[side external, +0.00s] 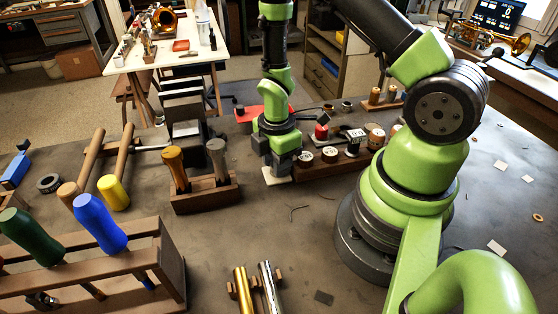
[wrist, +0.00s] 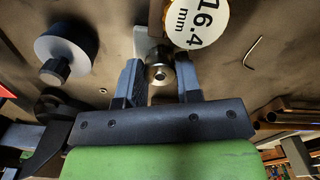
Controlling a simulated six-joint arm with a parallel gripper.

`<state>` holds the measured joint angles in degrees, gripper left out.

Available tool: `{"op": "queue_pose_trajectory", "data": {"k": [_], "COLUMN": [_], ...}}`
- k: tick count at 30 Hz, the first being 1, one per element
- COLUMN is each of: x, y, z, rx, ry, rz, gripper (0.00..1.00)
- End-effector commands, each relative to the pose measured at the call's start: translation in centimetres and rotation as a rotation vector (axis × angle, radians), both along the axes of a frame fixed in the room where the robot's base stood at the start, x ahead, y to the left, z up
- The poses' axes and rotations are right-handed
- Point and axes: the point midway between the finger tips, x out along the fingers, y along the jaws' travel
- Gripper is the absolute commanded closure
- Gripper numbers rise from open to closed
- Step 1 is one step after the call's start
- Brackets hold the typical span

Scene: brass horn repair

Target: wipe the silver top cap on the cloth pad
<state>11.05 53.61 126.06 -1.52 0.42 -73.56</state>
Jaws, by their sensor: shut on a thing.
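My gripper (side external: 282,163) points down at the near left end of the row of labelled discs. In the wrist view its two fingers (wrist: 160,80) are closed on a small round silver top cap (wrist: 158,73), which shows a dark centre. The cap is hidden by the fingers in the side view. The white cloth pad (side external: 279,176) lies on the bench right under the fingers, and a pale corner of it shows behind the cap in the wrist view (wrist: 142,40). I cannot tell whether the cap touches the pad.
A wooden block (side external: 325,170) with labelled white-topped discs stands just right of my gripper. A holder (side external: 205,193) with two handled tools stands to the left. A tool rack (side external: 110,262) fills the front left. Brass and silver tubes (side external: 254,288) lie in front. The middle bench is mostly clear.

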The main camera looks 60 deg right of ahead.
Motion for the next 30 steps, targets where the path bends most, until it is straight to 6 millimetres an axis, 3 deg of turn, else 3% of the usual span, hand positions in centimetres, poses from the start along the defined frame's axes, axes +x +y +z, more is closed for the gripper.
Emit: {"op": "queue_pose_trajectory", "data": {"k": [21,30], "x": [0.0,0.0], "y": [0.0,0.0], "z": [4.4,4.9], "rx": [0.0,0.0], "ry": [-0.002,0.0], "rz": [0.0,0.001], "gripper": [0.96,0.96]}}
